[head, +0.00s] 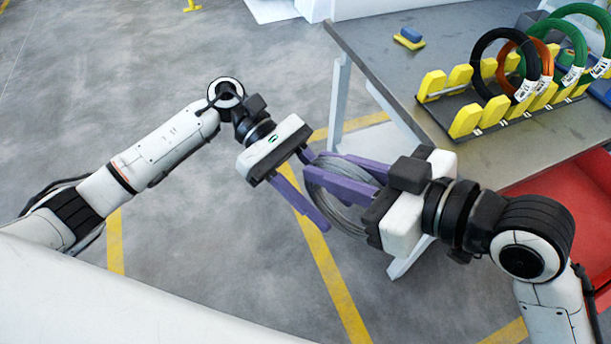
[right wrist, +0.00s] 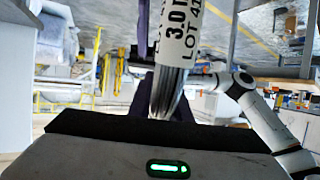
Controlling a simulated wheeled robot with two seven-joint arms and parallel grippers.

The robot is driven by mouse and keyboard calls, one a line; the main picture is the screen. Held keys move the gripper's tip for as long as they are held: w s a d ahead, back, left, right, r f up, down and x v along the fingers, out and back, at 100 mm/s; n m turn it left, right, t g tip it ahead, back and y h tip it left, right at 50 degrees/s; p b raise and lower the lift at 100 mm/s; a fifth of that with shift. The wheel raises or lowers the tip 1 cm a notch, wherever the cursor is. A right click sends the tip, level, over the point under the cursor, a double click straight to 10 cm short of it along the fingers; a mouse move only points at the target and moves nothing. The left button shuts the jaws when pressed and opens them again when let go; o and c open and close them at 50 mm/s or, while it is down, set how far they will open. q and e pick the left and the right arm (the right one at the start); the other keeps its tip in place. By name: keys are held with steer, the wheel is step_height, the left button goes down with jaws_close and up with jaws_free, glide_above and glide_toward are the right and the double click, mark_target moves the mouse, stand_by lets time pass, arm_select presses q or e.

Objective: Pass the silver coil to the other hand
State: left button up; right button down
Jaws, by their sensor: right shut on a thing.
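The silver coil (head: 345,216) is a ring of grey wire, held up over the floor between my two grippers. My right gripper (head: 330,166) is shut on it, with its purple fingers lying across the upper part of the ring. In the right wrist view the coil (right wrist: 168,95) shows edge-on, with a white printed label (right wrist: 178,38). My left gripper (head: 318,192) is open at the coil's left side. One of its purple fingers passes in front of the left rim and the other is partly hidden behind the coil. Contact between the left fingers and the wire cannot be told.
A grey table (head: 385,38) stands at the upper right. Its yellow rack (head: 466,119) holds black, orange and green coils. A blue-and-yellow block (head: 409,39) lies near the back. A red bin (head: 575,187) is below the table's right front. Open floor lies left.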

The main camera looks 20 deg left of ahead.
arm_select(q)
steer(key=shift+x, duration=1.05)
arm_select(e)
steer(key=shift+r, duration=0.15)
arm_select(q)
jaws_close()
steer(key=shift+r, duration=0.1)
arm_select(e)
steer(key=c, duration=1.6)
jaws_free()
steer(key=shift+o, duration=0.2)
